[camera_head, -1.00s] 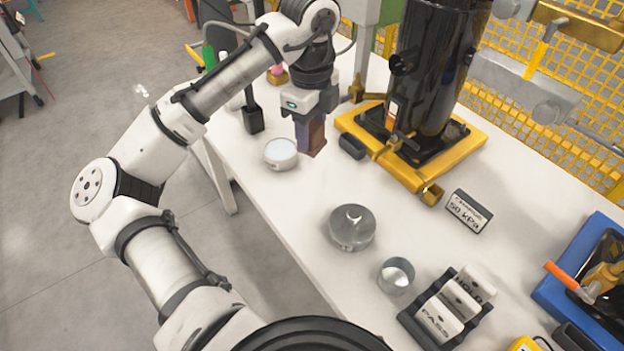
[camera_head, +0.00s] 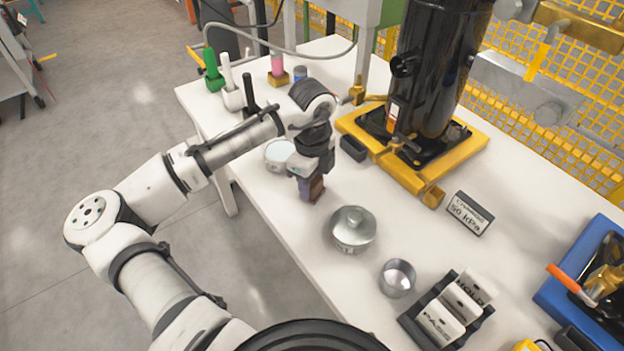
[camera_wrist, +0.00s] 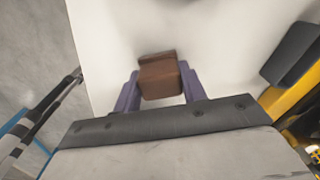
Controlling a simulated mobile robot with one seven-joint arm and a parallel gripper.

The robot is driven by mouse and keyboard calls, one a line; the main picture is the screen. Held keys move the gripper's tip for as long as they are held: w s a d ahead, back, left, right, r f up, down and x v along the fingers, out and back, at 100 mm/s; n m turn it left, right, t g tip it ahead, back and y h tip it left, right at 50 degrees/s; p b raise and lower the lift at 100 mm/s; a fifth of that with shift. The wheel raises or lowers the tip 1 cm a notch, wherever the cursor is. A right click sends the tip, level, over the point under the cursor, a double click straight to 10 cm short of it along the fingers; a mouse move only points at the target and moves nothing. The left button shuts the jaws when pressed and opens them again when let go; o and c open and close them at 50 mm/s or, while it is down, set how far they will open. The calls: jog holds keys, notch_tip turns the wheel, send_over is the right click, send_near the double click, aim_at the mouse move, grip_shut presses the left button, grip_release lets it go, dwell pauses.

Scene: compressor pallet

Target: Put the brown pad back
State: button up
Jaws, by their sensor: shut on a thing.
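The brown pad (camera_wrist: 161,80) is a small block held between the two purple fingers of my gripper (camera_wrist: 160,90) in the wrist view. In the head view my gripper (camera_head: 311,190) points down over the white table, and a sliver of the brown pad (camera_head: 317,189) shows beside a finger. I cannot tell whether the pad touches the table. The gripper is between the round white-topped dish and the lidded metal tin.
The white-topped dish (camera_head: 279,154) is left of my gripper. The metal tin (camera_head: 352,228) and a small cup (camera_head: 397,278) are nearer. A yellow-based black compressor (camera_head: 428,85) stands at the right, with a black block (camera_head: 353,148) beside it. Bare table lies around the gripper.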

jog(key=o, duration=0.9)
jog(key=shift+f, duration=0.1)
jog(key=shift+o, duration=0.2)
notch_tip(320, 180, up, 12)
